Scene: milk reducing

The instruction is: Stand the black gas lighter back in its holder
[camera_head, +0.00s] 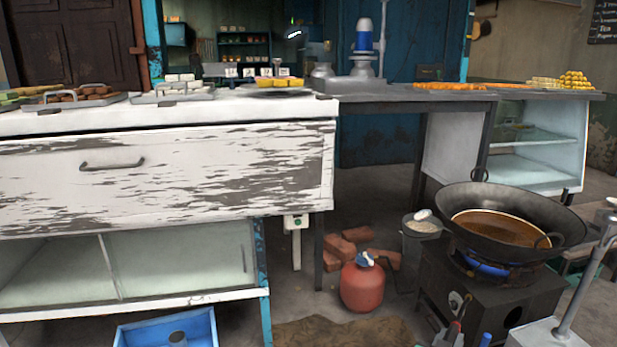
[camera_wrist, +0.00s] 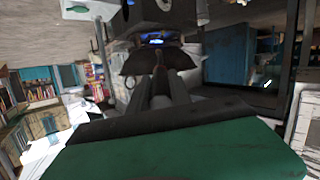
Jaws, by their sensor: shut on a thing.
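My gripper (camera_wrist: 161,88) shows in the middle of the wrist view, its two grey fingers close together. It is shut on a slim dark thing, apparently the black gas lighter (camera_wrist: 158,64), whose end shows between the fingers. The rest of the lighter is hidden by the fingers. In the head view I cannot make out my gripper or the lighter. I cannot identify the holder for certain. A small red-and-black thing (camera_head: 453,333) and a blue thing (camera_head: 486,340) stand at the bottom edge of the head view, partly cut off.
A wok (camera_head: 480,210) of brown liquid sits over a blue flame on a dark stove (camera_head: 490,290). A red gas cylinder (camera_head: 362,288) and a bucket (camera_head: 420,245) stand to its left. A peeling white counter (camera_head: 200,170) fills the left. A blue crate (camera_head: 140,333) lies below.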

